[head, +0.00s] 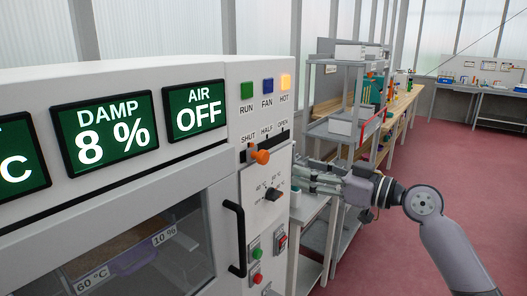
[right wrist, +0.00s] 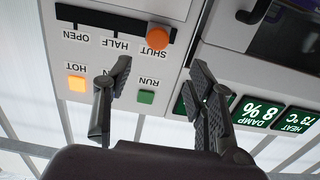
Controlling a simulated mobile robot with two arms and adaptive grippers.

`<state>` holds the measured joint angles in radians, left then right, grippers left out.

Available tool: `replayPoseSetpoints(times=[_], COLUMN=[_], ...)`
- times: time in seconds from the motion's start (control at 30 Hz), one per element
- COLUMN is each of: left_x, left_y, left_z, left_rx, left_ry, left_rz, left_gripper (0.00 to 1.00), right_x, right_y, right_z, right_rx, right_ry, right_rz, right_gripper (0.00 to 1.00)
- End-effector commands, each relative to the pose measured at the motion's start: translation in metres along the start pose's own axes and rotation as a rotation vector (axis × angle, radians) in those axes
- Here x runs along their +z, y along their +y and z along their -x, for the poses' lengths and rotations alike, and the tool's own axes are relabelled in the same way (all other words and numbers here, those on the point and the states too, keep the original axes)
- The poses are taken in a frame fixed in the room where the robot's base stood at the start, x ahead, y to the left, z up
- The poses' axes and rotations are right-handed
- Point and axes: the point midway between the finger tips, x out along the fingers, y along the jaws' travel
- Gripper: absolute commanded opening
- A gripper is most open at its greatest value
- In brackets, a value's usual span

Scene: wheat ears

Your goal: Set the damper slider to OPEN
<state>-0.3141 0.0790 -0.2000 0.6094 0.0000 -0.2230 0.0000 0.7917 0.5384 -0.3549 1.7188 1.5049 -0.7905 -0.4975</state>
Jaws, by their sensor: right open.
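The damper slider's orange knob (head: 261,156) sits at the SHUT end of its slot on the oven's control panel. In the right wrist view, where the panel appears upside down, the knob (right wrist: 157,37) is level with the SHUT label; HALF and the OPEN label (right wrist: 77,36) lie farther left. My right gripper (head: 302,175) is just right of the panel in the head view, apart from the knob. In the wrist view its fingers (right wrist: 162,82) are spread and empty, with the RUN button showing between them. My left gripper is not in view.
The HOT lamp (head: 286,82) is lit above the slider. A dial (head: 272,194), a black door handle (head: 236,238) and push buttons are lower on the oven. The DAMP display (head: 104,131) reads 8 %, and AIR reads OFF. A grey shelf (head: 338,133) stands behind my right arm.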

Motion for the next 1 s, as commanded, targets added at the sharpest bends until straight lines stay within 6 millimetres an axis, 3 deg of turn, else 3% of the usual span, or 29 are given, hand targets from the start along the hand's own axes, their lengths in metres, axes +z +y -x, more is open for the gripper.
replayPoseSetpoints(times=[0.17,0.4,0.5,0.7,1.0], left_x=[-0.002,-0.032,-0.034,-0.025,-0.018], left_y=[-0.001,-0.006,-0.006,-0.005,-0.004], left_z=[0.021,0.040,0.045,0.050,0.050], left_rx=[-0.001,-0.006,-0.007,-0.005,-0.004], left_ry=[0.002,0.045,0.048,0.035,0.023], left_rz=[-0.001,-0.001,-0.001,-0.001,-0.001], left_gripper=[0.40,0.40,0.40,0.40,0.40], right_x=[-0.005,-0.004,-0.003,-0.001,0.001], right_y=[-0.001,0.000,0.000,0.000,0.001], right_z=[-0.042,-0.093,-0.109,-0.127,-0.131], right_rx=[-0.002,0.000,0.001,0.001,0.002], right_ry=[0.001,0.000,0.000,0.000,0.000], right_rz=[-0.004,-0.003,-0.002,-0.001,0.000], right_gripper=[0.51,0.51,0.51,0.51,0.51])
